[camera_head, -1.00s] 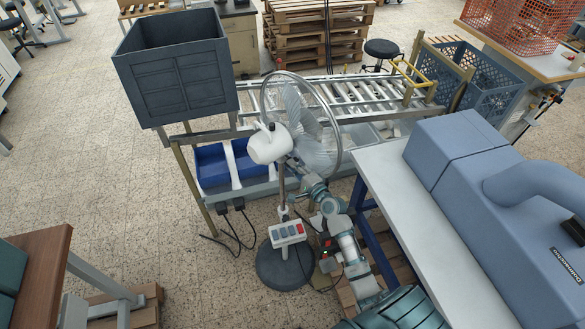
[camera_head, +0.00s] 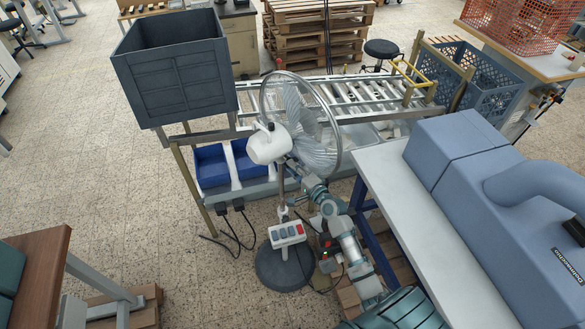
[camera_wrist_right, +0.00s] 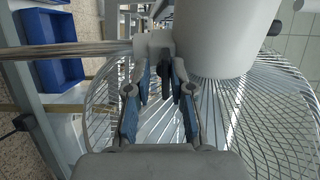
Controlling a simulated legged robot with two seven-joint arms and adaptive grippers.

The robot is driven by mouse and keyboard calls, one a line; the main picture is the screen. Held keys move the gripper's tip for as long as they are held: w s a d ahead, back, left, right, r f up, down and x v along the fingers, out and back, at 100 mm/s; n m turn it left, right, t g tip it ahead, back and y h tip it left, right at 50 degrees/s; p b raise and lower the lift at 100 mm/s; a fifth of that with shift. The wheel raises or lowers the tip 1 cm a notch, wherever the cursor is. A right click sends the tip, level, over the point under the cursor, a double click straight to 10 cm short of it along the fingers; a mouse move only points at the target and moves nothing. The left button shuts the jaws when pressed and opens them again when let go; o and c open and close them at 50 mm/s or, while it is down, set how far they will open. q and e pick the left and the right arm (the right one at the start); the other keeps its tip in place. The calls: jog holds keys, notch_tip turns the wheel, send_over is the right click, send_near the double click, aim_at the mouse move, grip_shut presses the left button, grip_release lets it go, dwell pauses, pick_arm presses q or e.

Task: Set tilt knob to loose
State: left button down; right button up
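A pedestal fan stands in the middle of the head view, with a white motor housing (camera_head: 264,148), a round wire cage (camera_head: 340,130), a pole and a dark round base (camera_head: 270,272). The wrist view shows the white housing (camera_wrist_right: 222,38) and the cage (camera_wrist_right: 262,115) close up. A small dark knob (camera_wrist_right: 164,76) is at the joint by the pole (camera_wrist_right: 70,50). My right gripper (camera_wrist_right: 161,80) has its blue-padded fingers on both sides of the knob, with a small gap visible. In the head view its fingertips are hard to make out by the fan. My left gripper is not visible.
A control box (camera_head: 287,234) with buttons is on the fan's pole. A roller conveyor (camera_head: 355,98) and blue bins (camera_head: 212,166) are behind the fan. A white table (camera_head: 408,212) with a blue-grey machine (camera_head: 470,160) stands to the right.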

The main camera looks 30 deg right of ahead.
jog(key=shift+d+r, duration=0.1)
jog(key=shift+d, duration=0.05)
jog(key=s+d, duration=0.1)
jog(key=s, duration=1)
jog(key=shift+s+d, duration=0.25)
jog(key=shift+s, duration=0.15)
